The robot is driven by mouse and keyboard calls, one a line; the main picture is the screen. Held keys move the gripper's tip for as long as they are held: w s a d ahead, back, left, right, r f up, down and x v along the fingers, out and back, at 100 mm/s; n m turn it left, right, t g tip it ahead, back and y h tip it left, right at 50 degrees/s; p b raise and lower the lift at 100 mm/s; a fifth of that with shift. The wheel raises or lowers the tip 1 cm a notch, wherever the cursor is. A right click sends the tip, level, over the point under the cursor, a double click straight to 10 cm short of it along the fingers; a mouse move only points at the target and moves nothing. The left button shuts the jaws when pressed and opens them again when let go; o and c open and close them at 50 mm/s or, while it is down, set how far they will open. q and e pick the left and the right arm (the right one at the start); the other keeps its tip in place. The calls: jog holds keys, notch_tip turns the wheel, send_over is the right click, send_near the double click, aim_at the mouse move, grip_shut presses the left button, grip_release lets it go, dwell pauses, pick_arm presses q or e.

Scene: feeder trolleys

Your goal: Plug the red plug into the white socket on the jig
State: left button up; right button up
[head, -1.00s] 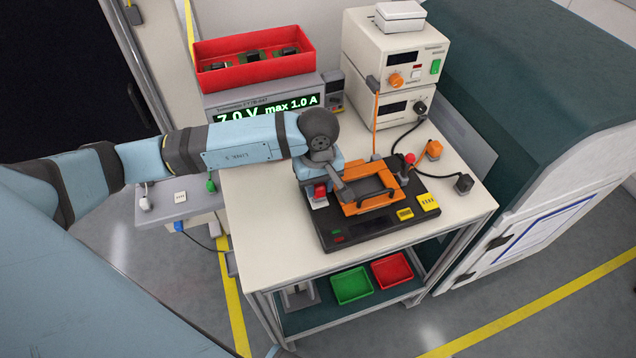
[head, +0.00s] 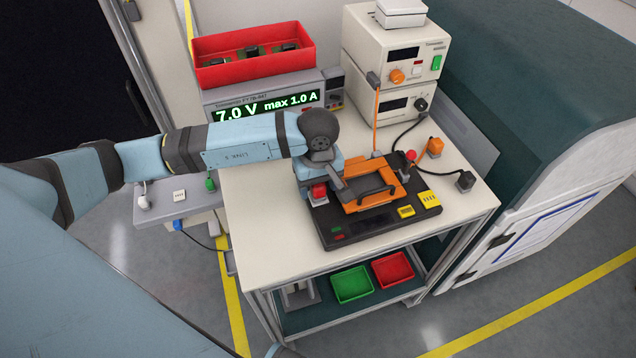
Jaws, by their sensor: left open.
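The jig (head: 350,237) is a black base on the trolley top, with an orange frame and black handle on it. The red plug (head: 319,190) stands at the white socket (head: 320,201) on the jig's left side; how deep it sits I cannot tell. My left gripper (head: 314,184) is open, pointing down right at the red plug, its fingers mostly hidden behind the wrist and plug. My right gripper is not in view.
An orange plug (head: 435,147) and a black plug (head: 465,181) lie on the trolley top right of the jig. A red-knobbed lever (head: 410,156) stands at the jig's back. Power supplies (head: 395,60) and a red bin (head: 253,67) are behind. The trolley's front left is clear.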

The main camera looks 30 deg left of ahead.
pick_arm(q)
notch_tip(320, 180, up, 14)
jog(key=b, duration=0.1)
dwell(0.5)
jog(key=shift+f, duration=0.15)
